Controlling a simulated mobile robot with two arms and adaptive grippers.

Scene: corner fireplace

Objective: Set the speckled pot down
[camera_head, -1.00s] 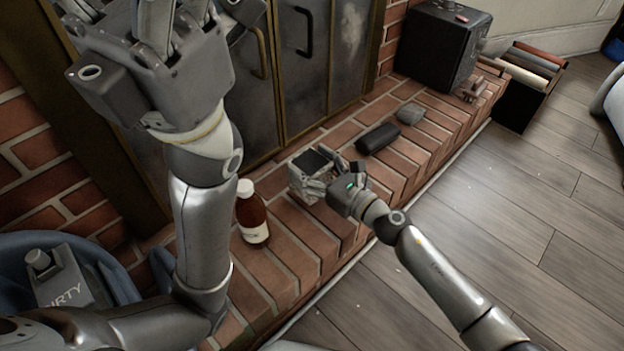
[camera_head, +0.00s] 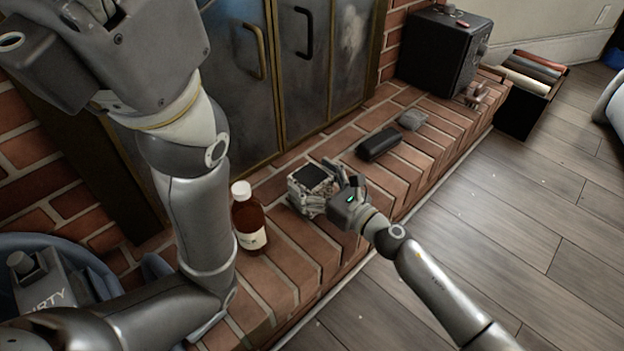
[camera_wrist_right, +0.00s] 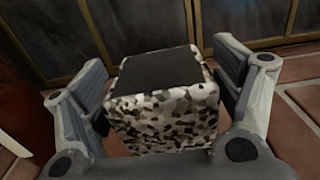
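The speckled pot (camera_head: 307,198), a black-and-white block-like pot with a dark square top, stands upright on the brick hearth. It fills the middle of the right wrist view (camera_wrist_right: 165,115). My right gripper (camera_head: 338,184) is around it, with one finger on each side. In the right wrist view narrow gaps show between the fingers and the pot's sides, so the gripper (camera_wrist_right: 160,95) looks open. The pot's underside is hidden. My left gripper (camera_head: 115,45) is raised at the upper left, far from the pot, with its fingertips cut off by the frame.
A brown bottle with a white cap (camera_head: 249,222) stands left of the pot. A black case (camera_head: 379,143) and a small grey object (camera_head: 412,119) lie farther along the hearth (camera_head: 285,265). A black safe (camera_head: 440,50) stands at its far end. Metal fireplace doors (camera_head: 330,60) rise behind.

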